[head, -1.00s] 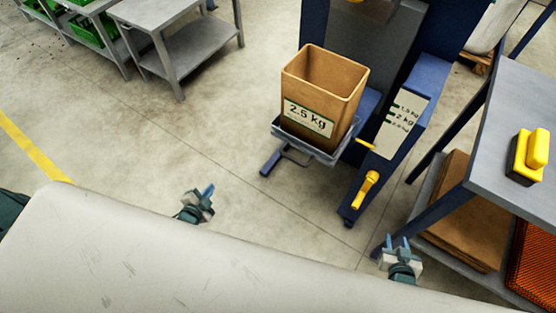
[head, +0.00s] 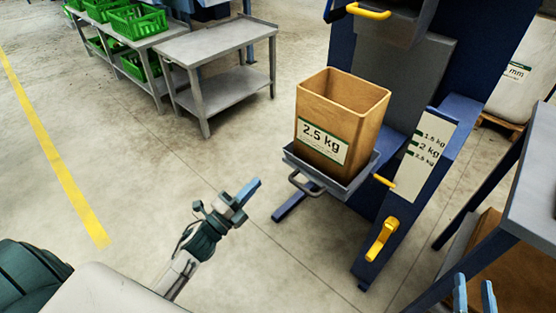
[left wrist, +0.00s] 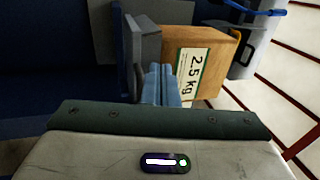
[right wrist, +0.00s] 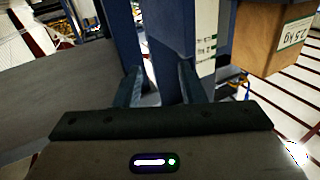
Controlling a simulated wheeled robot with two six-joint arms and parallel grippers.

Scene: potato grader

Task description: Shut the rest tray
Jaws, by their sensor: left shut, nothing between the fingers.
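The rest tray (head: 348,188) is a grey shelf with a front handle (head: 303,188), standing out from the blue machine. A brown open-topped bag (head: 342,115) labelled 2.5 kg stands upright on it. My left gripper (head: 252,190) is shut and empty, to the left of the handle and apart from it in the head view. In the left wrist view the shut fingers (left wrist: 160,85) overlap the tray (left wrist: 145,40) and bag (left wrist: 218,48), so the gap cannot be judged. My right gripper (head: 475,295) is open and empty at the lower right; its fingers also show in the right wrist view (right wrist: 160,88).
The blue machine (head: 460,130) has a weight scale plate (head: 420,150) and a yellow lever (head: 382,240). A grey table (head: 535,195) stands close at the right. A grey cart (head: 215,45) and green crates (head: 138,22) are at the back left. The floor left of the tray is clear.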

